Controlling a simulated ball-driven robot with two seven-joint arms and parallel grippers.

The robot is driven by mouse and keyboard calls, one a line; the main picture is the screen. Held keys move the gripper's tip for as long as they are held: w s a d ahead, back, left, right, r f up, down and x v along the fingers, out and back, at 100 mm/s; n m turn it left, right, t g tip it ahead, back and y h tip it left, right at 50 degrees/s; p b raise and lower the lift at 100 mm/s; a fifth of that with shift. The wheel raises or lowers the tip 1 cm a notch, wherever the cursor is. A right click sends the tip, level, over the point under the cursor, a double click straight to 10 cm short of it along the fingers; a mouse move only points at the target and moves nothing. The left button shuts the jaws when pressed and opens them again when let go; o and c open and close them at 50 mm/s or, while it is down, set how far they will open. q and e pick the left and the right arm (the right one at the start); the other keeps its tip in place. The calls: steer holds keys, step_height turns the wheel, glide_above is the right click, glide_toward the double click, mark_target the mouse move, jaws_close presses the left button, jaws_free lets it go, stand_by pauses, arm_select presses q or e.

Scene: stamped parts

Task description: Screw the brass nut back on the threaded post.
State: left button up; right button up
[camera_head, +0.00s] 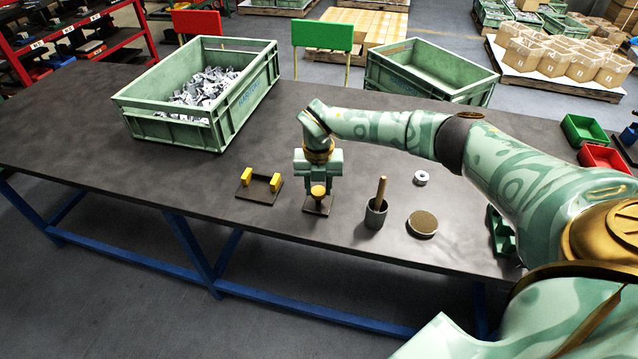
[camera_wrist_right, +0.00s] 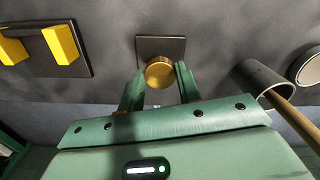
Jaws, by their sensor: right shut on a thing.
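The brass nut (camera_head: 318,190) is round and gold, and sits above a small dark square base plate (camera_head: 316,207) on the table. My right gripper (camera_head: 319,183) points down over the plate and is shut on the nut. In the right wrist view the nut (camera_wrist_right: 160,72) lies between the two green fingertips (camera_wrist_right: 159,84), with the plate (camera_wrist_right: 148,48) behind it. The threaded post is hidden by the nut and fingers, so I cannot tell how far the nut is on it. My left gripper is not in view.
Left of the plate is a dark fixture with two yellow blocks (camera_head: 247,177). Right of it stand a grey cup (camera_head: 376,214) with a wooden stick, a round brown-topped disc (camera_head: 422,223) and a white ring (camera_head: 421,177). A green crate (camera_head: 238,121) of metal parts stands farther back.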

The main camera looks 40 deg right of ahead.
steer(key=m+p, duration=0.1)
steer(key=m, duration=0.1)
steer(key=shift+r+m, duration=0.1)
steer(key=shift+m, duration=0.2)
steer(key=shift+m+p, duration=0.5)
steer(key=shift+m, duration=0.2)
steer(key=o, duration=1.1)
steer(key=shift+c, duration=0.2)
step_height(320, 180, up, 16)
steer(key=p, duration=0.4)
